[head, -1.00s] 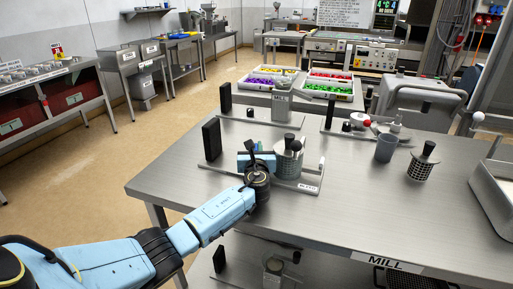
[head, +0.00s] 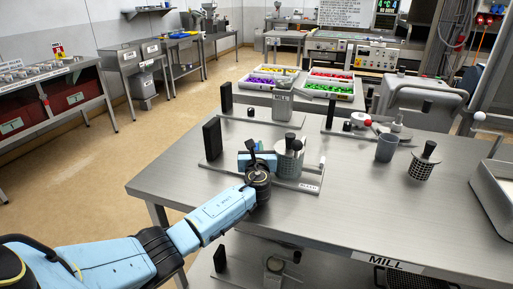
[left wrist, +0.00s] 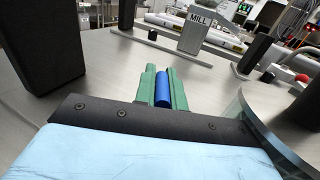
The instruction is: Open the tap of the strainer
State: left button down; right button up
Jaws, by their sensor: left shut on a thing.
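My left gripper (head: 258,160) is at the stand on the steel table, just left of a clear vessel with a perforated metal wall and a black knob (head: 290,158), which looks like the strainer. In the left wrist view my green fingers (left wrist: 162,88) are shut on a blue cylindrical handle (left wrist: 162,90), apparently the tap. The curved clear rim of the vessel (left wrist: 262,122) is close on the right there. The gripper hides where the handle joins the strainer, so I cannot tell how far the tap is turned. My right gripper is not in view.
A black upright block (head: 211,139) stands left of my gripper. A grey cup (head: 386,148) and a perforated basket (head: 421,168) stand to the right. The front of the table is clear.

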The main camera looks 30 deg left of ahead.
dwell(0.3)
pick_arm(q)
jog(key=c, duration=1.4)
grip_release()
jog(key=shift+o, duration=0.2)
